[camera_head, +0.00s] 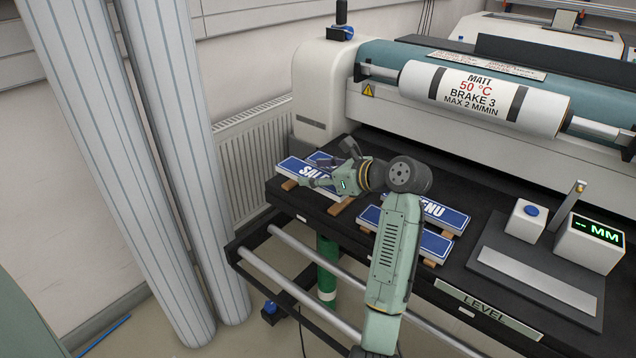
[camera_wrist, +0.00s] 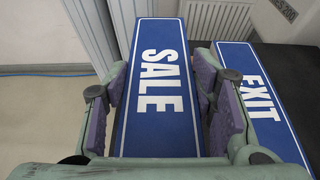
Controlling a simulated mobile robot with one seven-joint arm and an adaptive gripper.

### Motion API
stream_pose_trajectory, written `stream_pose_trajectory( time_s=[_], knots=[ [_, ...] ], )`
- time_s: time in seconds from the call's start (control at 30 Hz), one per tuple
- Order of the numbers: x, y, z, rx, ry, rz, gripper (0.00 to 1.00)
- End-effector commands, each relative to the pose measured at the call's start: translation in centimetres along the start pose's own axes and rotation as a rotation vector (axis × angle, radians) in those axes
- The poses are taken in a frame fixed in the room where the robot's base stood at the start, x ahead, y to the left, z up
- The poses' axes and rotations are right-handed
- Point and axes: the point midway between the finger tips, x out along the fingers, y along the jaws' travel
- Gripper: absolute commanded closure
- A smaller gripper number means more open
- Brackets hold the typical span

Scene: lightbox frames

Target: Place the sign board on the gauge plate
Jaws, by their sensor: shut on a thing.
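A blue sign board with white SALE lettering (camera_head: 296,166) is at the left end of the dark table. My gripper (camera_head: 328,176) is shut on its two long edges. In the wrist view the SALE board (camera_wrist: 160,90) runs lengthwise between the purple-padded fingers (camera_wrist: 160,110). I cannot tell whether it still touches the wooden strips below. Part of the board is hidden behind my gripper in the head view. The bare grey gauge plate (camera_head: 538,283) lies at the right of the table, in front of the MM display (camera_head: 592,240).
An EXIT board (camera_wrist: 262,95) lies close beside the SALE board. A MENU board (camera_head: 450,214) and another blue board (camera_head: 436,244) lie mid-table, partly behind my arm. A box with a blue button (camera_head: 526,220) stands behind the plate. The laminator roller (camera_head: 485,97) spans the back.

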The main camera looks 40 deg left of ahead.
Motion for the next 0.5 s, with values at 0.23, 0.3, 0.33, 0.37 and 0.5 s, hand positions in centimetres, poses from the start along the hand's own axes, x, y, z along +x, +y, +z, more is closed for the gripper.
stream_pose_trajectory(
  time_s=[0.23,0.3,0.33,0.37,0.5],
  knots=[
    [1.0,0.0,-2.3,0.005,0.002,0.001,0.79],
    [1.3,0.0,-3.0,0.003,0.0,0.0,0.79],
    [1.3,0.0,-3.1,0.002,0.0,-0.001,0.79],
    [1.4,-0.1,-3.2,0.001,-0.001,-0.001,0.79],
    [1.4,-0.1,-3.2,0.0,-0.001,-0.001,0.79]
  ],
)
